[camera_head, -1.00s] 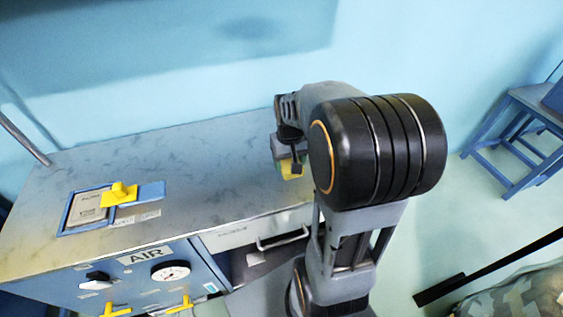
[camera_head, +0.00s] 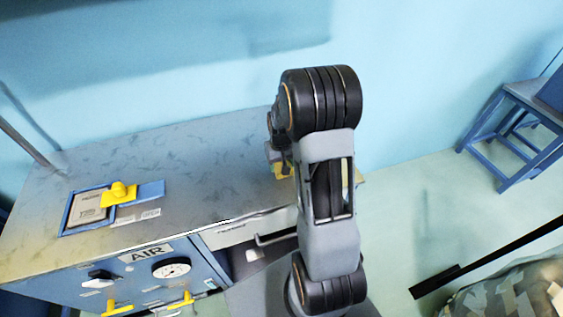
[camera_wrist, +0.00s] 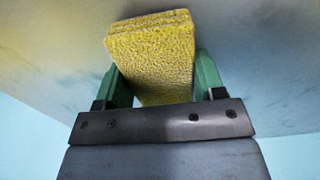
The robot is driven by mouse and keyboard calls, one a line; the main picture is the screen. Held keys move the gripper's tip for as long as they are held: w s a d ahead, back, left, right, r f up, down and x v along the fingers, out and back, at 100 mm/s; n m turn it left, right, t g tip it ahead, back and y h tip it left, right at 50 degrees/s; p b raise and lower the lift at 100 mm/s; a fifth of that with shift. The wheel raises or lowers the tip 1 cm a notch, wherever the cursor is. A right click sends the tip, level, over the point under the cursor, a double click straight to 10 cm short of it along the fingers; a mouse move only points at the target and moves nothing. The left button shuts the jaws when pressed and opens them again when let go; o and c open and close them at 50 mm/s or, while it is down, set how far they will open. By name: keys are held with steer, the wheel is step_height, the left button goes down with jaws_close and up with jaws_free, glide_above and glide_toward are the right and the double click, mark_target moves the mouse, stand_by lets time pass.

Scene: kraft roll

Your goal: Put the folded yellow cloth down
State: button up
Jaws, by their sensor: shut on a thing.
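The folded yellow cloth (camera_wrist: 152,58) shows in the wrist view as a thick layered block with a rough, speckled face. My gripper (camera_wrist: 158,75) is shut on it, with one green finger on each side. Beyond the cloth is the grey bench top (camera_wrist: 255,60); I cannot tell whether the cloth touches it. In the head view, part of the cloth (camera_head: 282,174) shows at the right end of the bench top (camera_head: 200,160). My arm hides most of it and most of the gripper.
At the bench's left, a framed panel (camera_head: 90,208) has a yellow knob piece (camera_head: 119,193) and a blue plate. The middle of the bench top is clear. A drawer handle (camera_head: 275,238) juts from the front. A blue stool (camera_head: 510,135) stands at the right.

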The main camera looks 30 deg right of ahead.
steer(key=shift+f, duration=0.15)
steer(key=o, duration=0.9)
